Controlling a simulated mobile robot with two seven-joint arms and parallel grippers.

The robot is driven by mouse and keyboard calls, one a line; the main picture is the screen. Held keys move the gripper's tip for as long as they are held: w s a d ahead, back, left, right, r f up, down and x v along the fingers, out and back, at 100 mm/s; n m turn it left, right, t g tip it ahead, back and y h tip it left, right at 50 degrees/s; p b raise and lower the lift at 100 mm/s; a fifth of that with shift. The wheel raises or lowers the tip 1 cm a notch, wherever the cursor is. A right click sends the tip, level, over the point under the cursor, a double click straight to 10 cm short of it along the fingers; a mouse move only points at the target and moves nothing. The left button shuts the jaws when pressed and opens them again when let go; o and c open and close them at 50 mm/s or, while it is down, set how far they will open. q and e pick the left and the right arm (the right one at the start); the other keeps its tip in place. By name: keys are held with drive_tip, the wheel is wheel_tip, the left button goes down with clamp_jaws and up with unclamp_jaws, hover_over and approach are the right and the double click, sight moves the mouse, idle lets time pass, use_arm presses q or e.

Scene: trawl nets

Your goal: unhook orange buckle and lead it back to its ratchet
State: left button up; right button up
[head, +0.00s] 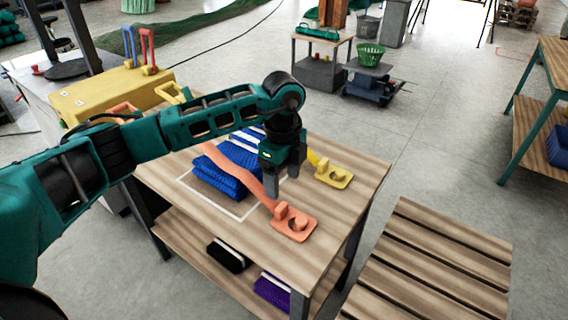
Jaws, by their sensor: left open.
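An orange strap (234,171) runs from the left, over a folded blue net (221,181) on the wooden table, to the orange buckle (281,211). The buckle sits at an orange plate (298,226) near the table's front right; I cannot tell exactly how they engage. My left gripper (281,186) points down, open and empty, just above and behind the buckle, beside the strap. An orange ratchet (123,108) shows partly behind my left arm at the yellow box. My right gripper is not in view.
A yellow strap end and yellow plate (334,174) lie behind the orange plate. A yellow box (100,97) stands left. A slatted pallet (430,270) is at the lower right. Black (228,257) and purple (272,291) bundles lie on the lower shelf. The table's right front is clear.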

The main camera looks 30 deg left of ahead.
sight(284, 207)
use_arm(q)
wheel_tip(284, 207, down, 9)
drive_tip(key=shift+r, duration=0.15)
drive_tip(key=shift+c, duration=0.2)
drive_tip(key=c, duration=1.2)
drive_tip(key=shift+d, duration=0.1)
drive_tip(key=shift+d, duration=0.2)
drive_tip(key=shift+d, duration=0.25)
drive_tip(key=shift+r+p, duration=0.25)
drive_tip(key=shift+p, duration=0.05)
drive_tip(key=shift+r+p, duration=0.4)
